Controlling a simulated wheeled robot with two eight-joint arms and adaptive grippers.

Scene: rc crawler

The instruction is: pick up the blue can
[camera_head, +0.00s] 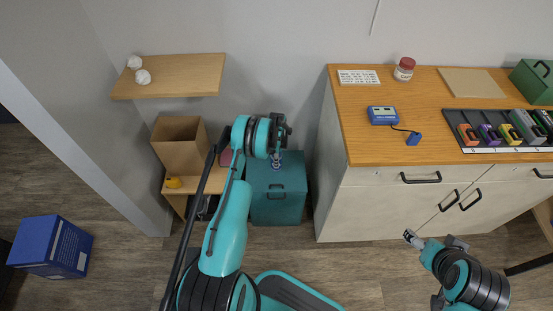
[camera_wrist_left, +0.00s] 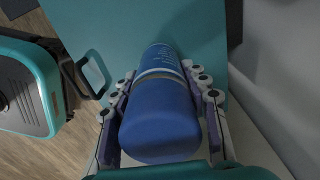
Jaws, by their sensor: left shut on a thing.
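The blue can (camera_wrist_left: 160,115) fills the middle of the left wrist view, a blue cylinder with a pale band and lettering on its far part. My left gripper (camera_wrist_left: 158,74) has a finger along each side of it and is shut on it. In the head view my left gripper (camera_head: 279,151) is over the teal box (camera_head: 280,208), and only a small part of the can shows below the fingers. Whether the can touches the box's top cannot be told. My right gripper (camera_head: 413,238) is in front of the white cabinet, its opening too small to judge.
The teal box stands between a low wooden stand (camera_head: 178,198) and the white cabinet (camera_head: 385,208). An open cardboard box (camera_head: 180,146) is on the stand, under a wall shelf (camera_head: 175,77). A blue carton (camera_head: 52,245) is on the floor at left.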

